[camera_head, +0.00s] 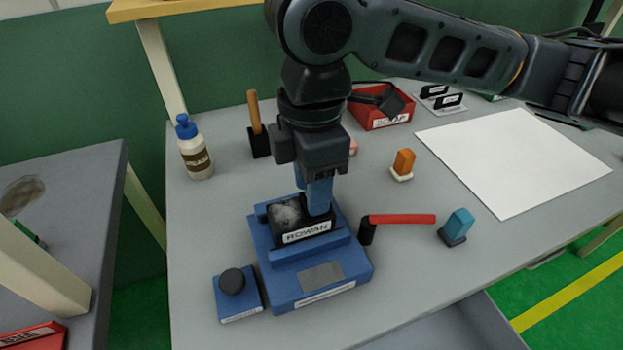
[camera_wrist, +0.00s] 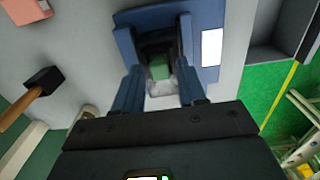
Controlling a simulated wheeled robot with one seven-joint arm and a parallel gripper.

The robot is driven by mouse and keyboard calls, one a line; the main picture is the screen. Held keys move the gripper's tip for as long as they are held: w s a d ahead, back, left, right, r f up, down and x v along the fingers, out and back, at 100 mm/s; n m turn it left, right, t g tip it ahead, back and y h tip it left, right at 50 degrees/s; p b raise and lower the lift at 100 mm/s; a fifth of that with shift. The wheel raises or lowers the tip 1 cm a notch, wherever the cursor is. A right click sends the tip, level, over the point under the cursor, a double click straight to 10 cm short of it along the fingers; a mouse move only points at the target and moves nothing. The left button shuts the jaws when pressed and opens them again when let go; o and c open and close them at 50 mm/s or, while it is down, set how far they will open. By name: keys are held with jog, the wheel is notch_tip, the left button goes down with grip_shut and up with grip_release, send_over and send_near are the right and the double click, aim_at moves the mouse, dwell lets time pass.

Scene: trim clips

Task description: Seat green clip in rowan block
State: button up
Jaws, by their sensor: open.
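The rowan block (camera_head: 306,232) is black with a white "ROWAN" label and sits in a blue fixture (camera_head: 325,280) on the grey table. A pale grey, rough patch (camera_head: 285,214) shows on its top; it also shows in the wrist view (camera_wrist: 160,88). My gripper (camera_head: 314,208) points down over the block, with its blue fingers at the top of it. In the wrist view my gripper (camera_wrist: 160,72) is open, its fingers apart on either side of the green clip (camera_wrist: 159,66). The green clip appears within the dark block; its seating depth is unclear. The head view hides it.
A blue box with a black knob (camera_head: 232,282) stands left of the fixture. A red-handled tool (camera_head: 402,219) and a teal piece (camera_head: 458,224) lie right. An orange piece (camera_head: 403,162), red bin (camera_head: 385,118), bottle (camera_head: 194,150) and wooden-handled hammer (camera_head: 256,125) stand farther back.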

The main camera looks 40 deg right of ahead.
notch_tip(320, 180, up, 12)
jog(key=shift+r, duration=0.2)
dwell(0.8)
